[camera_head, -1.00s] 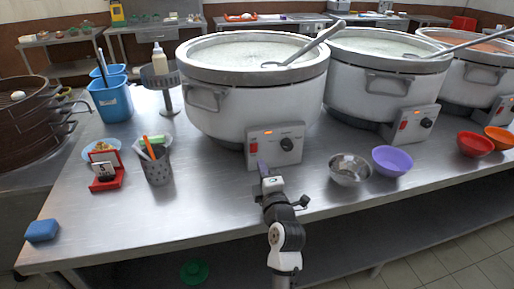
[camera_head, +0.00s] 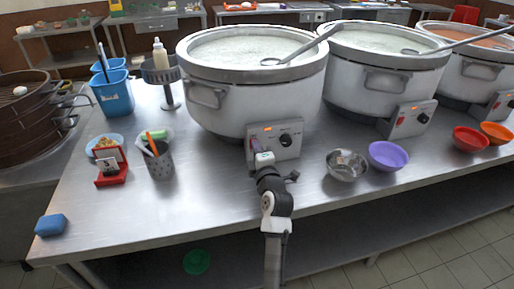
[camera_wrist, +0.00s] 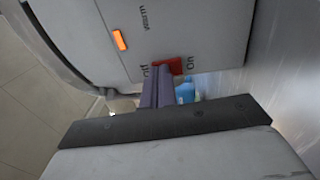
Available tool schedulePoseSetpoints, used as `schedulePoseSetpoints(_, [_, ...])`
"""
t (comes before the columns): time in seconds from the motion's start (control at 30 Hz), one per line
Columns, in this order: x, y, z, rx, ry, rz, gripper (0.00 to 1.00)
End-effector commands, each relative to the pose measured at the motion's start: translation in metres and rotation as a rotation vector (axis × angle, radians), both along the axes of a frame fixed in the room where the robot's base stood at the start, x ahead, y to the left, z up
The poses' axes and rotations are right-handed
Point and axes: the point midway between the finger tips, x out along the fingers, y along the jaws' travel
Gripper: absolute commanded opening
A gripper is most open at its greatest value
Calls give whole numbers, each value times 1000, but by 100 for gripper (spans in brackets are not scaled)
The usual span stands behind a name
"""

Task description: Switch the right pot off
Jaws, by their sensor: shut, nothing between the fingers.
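Three white pots stand in a row on the steel counter: a left pot (camera_head: 250,105), a middle pot (camera_head: 385,85) and a right pot (camera_head: 475,72) cut by the picture edge. Each has a front control panel. My gripper (camera_head: 257,147) is at the left side of the left pot's panel (camera_head: 290,150), not at the right pot. In the wrist view its shut, empty fingers (camera_wrist: 157,88) reach a red switch (camera_wrist: 167,67) between "Off" and "On" lettering. They overlap its lower edge; contact is unclear. An orange light (camera_wrist: 119,40) glows on this panel.
A metal bowl (camera_head: 346,172), a purple bowl (camera_head: 388,156) and a red bowl (camera_head: 471,139) stand right of my gripper. A utensil holder (camera_head: 160,163), a red number stand (camera_head: 111,170) and a blue sponge (camera_head: 51,225) are at left. The front counter between is clear.

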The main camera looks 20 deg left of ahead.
Motion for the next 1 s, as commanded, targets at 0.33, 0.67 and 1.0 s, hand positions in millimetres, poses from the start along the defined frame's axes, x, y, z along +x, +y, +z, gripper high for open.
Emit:
schedulePoseSetpoints(0.33, [5, 2, 7, -17, 22, -4, 0])
schedulePoseSetpoints(0.67, [-37, -27, 1, -17, 24, -7, 0])
schedulePoseSetpoints(1.0, [-97, -67, -1, -19, 30, -4, 0])
